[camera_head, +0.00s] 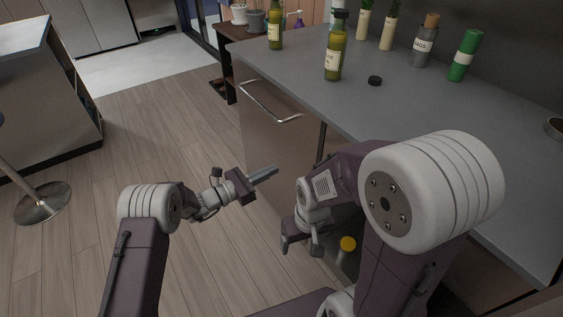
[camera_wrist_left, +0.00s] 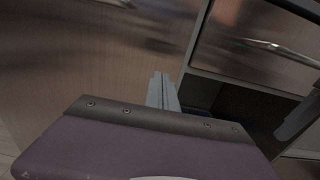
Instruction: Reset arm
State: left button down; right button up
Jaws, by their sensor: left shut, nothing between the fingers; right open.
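My left gripper (camera_head: 264,176) is shut and empty. It is held out over the wood floor, in front of the cabinet below the counter, pointing right. In the left wrist view its closed grey fingers (camera_wrist_left: 162,92) stick out past the purple wrist housing, with nothing between them. My right gripper (camera_head: 301,244) is lower, under its folded arm, pointing down with its fingers apart. It appears empty, and the arm hides part of it.
A grey counter (camera_head: 430,130) holds an olive-green bottle (camera_head: 335,52), a small black cap (camera_head: 375,81), a grey bottle (camera_head: 426,42) and a green bottle (camera_head: 465,55). A yellow-lidded container (camera_head: 347,243) is beside my right arm. A drawer handle (camera_head: 270,108) juts out.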

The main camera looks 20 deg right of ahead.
pick_arm(q)
jog(key=v, duration=0.2)
jog(key=shift+s+a, duration=0.2)
jog(key=shift+a, duration=0.15)
pick_arm(e)
jog(key=shift+s+a+r, duration=0.1)
jog(key=shift+r, duration=0.2)
pick_arm(q)
jog(key=shift+r, duration=0.1)
